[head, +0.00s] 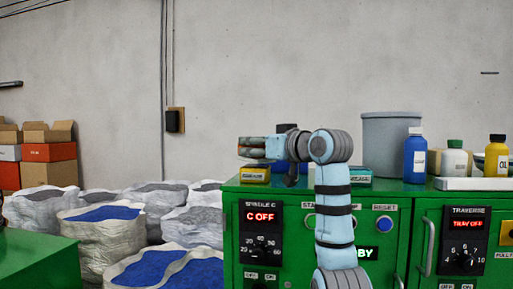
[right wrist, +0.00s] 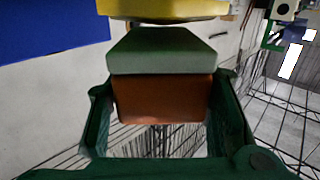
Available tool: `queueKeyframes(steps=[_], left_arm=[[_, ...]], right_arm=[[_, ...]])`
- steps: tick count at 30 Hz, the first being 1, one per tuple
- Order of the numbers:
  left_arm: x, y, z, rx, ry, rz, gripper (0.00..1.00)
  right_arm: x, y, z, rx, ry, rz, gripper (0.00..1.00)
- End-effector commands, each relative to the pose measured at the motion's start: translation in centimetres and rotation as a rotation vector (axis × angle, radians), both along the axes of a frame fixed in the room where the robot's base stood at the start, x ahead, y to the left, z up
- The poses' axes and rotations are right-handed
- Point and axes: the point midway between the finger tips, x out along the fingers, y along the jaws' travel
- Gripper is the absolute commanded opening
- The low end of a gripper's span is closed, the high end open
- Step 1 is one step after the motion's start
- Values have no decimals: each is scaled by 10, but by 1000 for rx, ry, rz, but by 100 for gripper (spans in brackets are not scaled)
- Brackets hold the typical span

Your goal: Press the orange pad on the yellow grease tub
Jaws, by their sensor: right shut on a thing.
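The yellow grease tub (head: 255,174) stands on the green cabinet top at its left front corner. My right gripper (head: 252,147) reaches leftward just above it. In the right wrist view, the fingers stand on both sides of an orange pad (right wrist: 164,99) with a grey-green block (right wrist: 165,52) against it, and are shut on the pad. A yellow surface (right wrist: 165,8), apparently the tub, shows just beyond the grey-green block. I cannot tell whether they touch. My left gripper is not in view.
A second labelled tub (head: 358,177) stands behind my right arm. A grey bucket (head: 390,140), a blue bottle (head: 415,157) and other bottles stand further right. White sacks (head: 105,232) and boxes (head: 48,150) fill the floor at left. The cabinet front (head: 238,230) carries knobs and buttons.

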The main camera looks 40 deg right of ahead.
Motion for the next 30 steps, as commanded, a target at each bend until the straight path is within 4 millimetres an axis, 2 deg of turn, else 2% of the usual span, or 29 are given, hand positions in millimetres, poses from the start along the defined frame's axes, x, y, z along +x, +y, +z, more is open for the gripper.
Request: queueKeyframes(steps=[4,30], left_arm=[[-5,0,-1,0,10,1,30],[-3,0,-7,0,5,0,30]], right_arm=[[0,0,0,0,-1,0,15],[0,0,-9,0,0,0,15]])
